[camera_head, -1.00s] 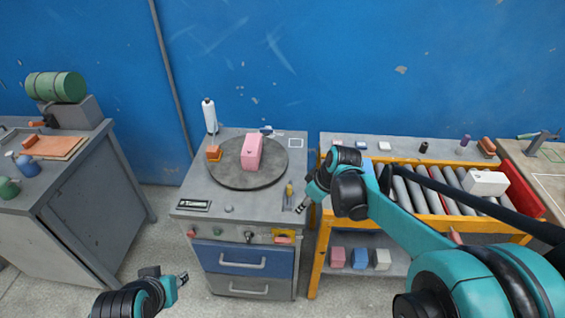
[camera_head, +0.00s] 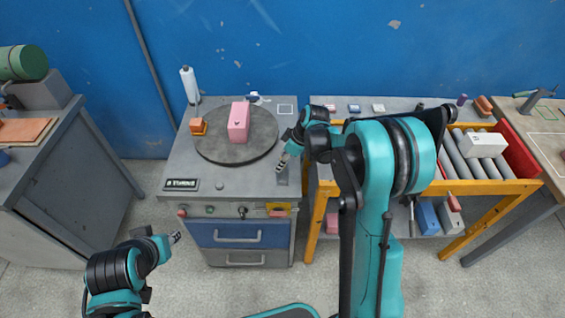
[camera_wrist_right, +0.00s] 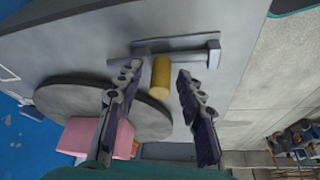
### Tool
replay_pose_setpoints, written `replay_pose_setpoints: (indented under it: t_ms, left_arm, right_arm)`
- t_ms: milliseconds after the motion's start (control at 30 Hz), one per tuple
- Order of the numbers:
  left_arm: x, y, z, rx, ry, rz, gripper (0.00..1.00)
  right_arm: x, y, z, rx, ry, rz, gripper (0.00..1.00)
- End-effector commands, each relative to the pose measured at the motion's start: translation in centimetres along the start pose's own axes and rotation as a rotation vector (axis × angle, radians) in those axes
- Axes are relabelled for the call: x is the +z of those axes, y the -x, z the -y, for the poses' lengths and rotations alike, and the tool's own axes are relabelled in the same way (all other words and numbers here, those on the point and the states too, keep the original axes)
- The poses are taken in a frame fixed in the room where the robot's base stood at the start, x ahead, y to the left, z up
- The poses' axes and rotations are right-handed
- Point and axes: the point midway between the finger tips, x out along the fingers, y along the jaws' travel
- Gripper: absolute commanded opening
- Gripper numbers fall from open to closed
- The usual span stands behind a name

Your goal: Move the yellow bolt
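The yellow bolt (camera_wrist_right: 161,78) shows in the right wrist view as a short yellow cylinder by a grey metal holder (camera_wrist_right: 204,57) on the cabinet top. My right gripper (camera_wrist_right: 157,82) is open, with one finger on each side of the bolt. I cannot tell whether either finger touches it. In the head view my right gripper (camera_head: 283,163) is over the right edge of the cabinet top (camera_head: 235,188), and the bolt is hidden there. My left gripper (camera_head: 176,237) is low in front of the cabinet, far from the bolt; its opening is too small to tell.
A round grey turntable (camera_head: 215,152) bears a pink block (camera_head: 238,122) and an orange block (camera_head: 198,126). A white bottle (camera_head: 189,85) stands behind. The yellow-framed roller table (camera_head: 488,187) stands close on the right, with a narrow gap between.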

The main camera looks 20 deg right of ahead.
Motion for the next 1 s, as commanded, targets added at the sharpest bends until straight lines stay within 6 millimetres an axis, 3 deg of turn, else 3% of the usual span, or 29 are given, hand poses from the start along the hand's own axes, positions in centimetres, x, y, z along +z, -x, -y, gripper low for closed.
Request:
replay_pose_setpoints:
  t_ms: [267,400,667,900,1000]
  left_arm:
    - [0.0,0.0,0.0,0.0,0.0,0.0,0.34]
    - [0.0,0.0,0.0,0.0,0.0,0.0,0.34]
    - [0.0,0.0,0.0,0.0,0.0,0.0,0.34]
    - [0.0,0.0,0.0,0.0,0.0,0.0,0.34]
    - [0.0,0.0,0.0,0.0,0.0,0.0,0.34]
  right_arm:
    - [0.0,-0.1,0.0,0.0,-0.001,0.0,0.38]
    - [0.0,-0.1,0.0,0.0,-0.001,0.0,0.01]
    - [0.1,-0.1,0.3,0.0,-0.001,0.0,0.0]
    - [1.4,0.5,3.7,-0.001,-0.002,0.001,0.0]
    - [1.6,0.5,4.2,-0.002,-0.002,0.001,0.0]
